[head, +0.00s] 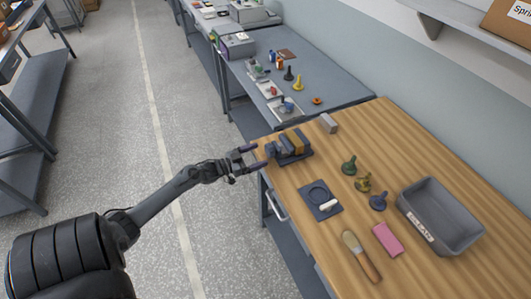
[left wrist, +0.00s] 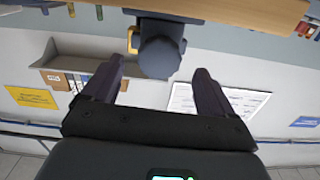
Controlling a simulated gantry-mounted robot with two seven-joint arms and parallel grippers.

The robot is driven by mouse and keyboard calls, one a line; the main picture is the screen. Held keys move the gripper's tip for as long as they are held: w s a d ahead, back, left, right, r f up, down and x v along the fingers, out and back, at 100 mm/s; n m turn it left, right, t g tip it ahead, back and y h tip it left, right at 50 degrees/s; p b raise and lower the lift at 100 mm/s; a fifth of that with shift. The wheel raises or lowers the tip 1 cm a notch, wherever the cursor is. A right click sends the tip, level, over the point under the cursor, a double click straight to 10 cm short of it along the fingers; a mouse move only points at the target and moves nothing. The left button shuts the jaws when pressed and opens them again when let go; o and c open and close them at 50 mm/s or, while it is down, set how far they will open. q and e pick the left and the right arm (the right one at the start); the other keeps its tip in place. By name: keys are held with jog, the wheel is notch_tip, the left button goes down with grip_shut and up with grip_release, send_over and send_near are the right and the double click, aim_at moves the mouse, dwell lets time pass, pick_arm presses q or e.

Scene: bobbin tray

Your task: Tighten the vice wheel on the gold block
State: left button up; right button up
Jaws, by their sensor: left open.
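The vice (head: 291,157) is dark blue-grey and stands at the left edge of the wooden table in the head view. The gold block (head: 298,141) sits between its jaws. My left gripper (head: 249,156) is open, just left of the vice, with its fingers pointing at the wheel end. In the left wrist view, the dark vice wheel (left wrist: 160,57) shows beyond and between the spread fingertips of the gripper (left wrist: 160,70). Neither finger clearly touches it. Bits of gold show beside the wheel, partly hidden. My right gripper is in neither view.
A grey block (head: 328,123) stands behind the vice. A dark plate (head: 318,206) with a white piece lies in front. The floor aisle at left is clear.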

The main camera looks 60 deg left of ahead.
aim_at(267, 152)
pick_arm(q)
jog(key=shift+w+d, duration=0.2)
jog(key=shift+w, duration=0.9)
jog(key=shift+w+d, duration=0.15)
jog(key=shift+w, duration=0.9)
jog(key=shift+c, duration=0.4)
jog(key=c, duration=1)
